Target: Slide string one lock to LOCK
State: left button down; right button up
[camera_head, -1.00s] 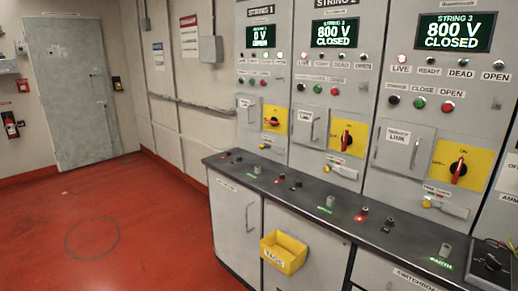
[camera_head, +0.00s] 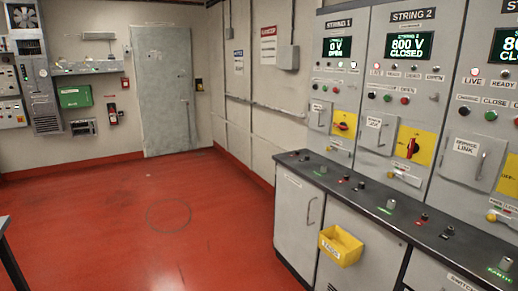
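The string 1 panel (camera_head: 337,88) stands right of centre, with its display (camera_head: 337,48) reading 0 V and OPEN. Its red rotary handle (camera_head: 341,126) sits on a yellow plate, turned closer to level than the string 2 handle. Below it is the small string 1 lock slide (camera_head: 341,151) with a yellow knob at its left end. It is too small to read which label the slide stands at. Neither of my grippers is in view.
The string 2 panel (camera_head: 405,75) reads 800 V CLOSED; another panel stands at the right edge. A dark counter (camera_head: 360,194) runs below the panels, with a yellow bin (camera_head: 340,245) on its front. The red floor (camera_head: 150,225) is clear.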

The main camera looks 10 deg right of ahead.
aim_at(328, 148)
jog(key=u, duration=0.55)
jog(key=i, duration=1.3)
jog(key=z, duration=0.5)
jog(key=i, duration=0.9)
jog(key=z, duration=1.35)
jog(key=i, duration=0.7)
jog(key=z, duration=0.65)
